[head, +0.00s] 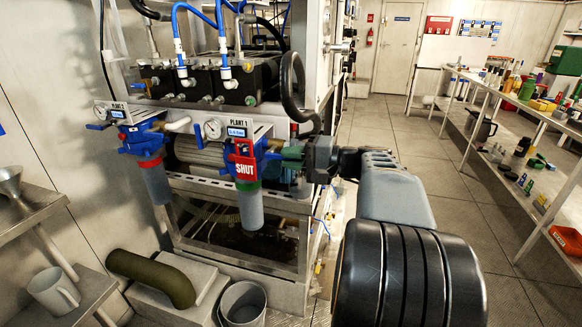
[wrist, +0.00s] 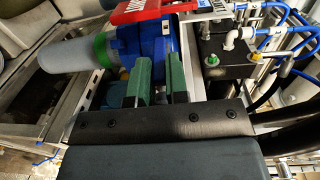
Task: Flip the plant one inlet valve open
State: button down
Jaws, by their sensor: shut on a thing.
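The plant one unit (head: 257,150) has a blue filter head, a gauge, a "PLANT 1" label and a pale filter bowl hanging below. A red "SHUT" tag (head: 245,168) hangs on its front. In the wrist view the blue head (wrist: 128,42) is just beyond my fingers, with the red tag (wrist: 145,12) above it. My gripper (head: 284,153) reaches in from the right, its green fingers at the right side of the blue head. In the wrist view my gripper (wrist: 161,68) is closed on a part of the inlet valve, with a gap between the fingers. The gripped part is mostly hidden.
The plant two unit (head: 147,140) stands left of plant one. A metal frame (head: 215,195) surrounds the equipment below. A cluttered bench (head: 520,110) is right, with open floor between.

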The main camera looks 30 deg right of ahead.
jog(key=shift+f+t+y+b, duration=0.3)
jog(key=shift+y+b, duration=0.1)
jog(key=shift+b, duration=0.1)
jog(key=c, duration=1.4)
grip_release()
jog(key=p+v, duration=0.1)
jog(key=v, duration=1.2)
jog(key=shift+s+d+p, duration=0.25)
jog(key=shift+s+p, duration=0.05)
jog(key=shift+p, duration=0.05)
jog(key=shift+r, duration=0.1)
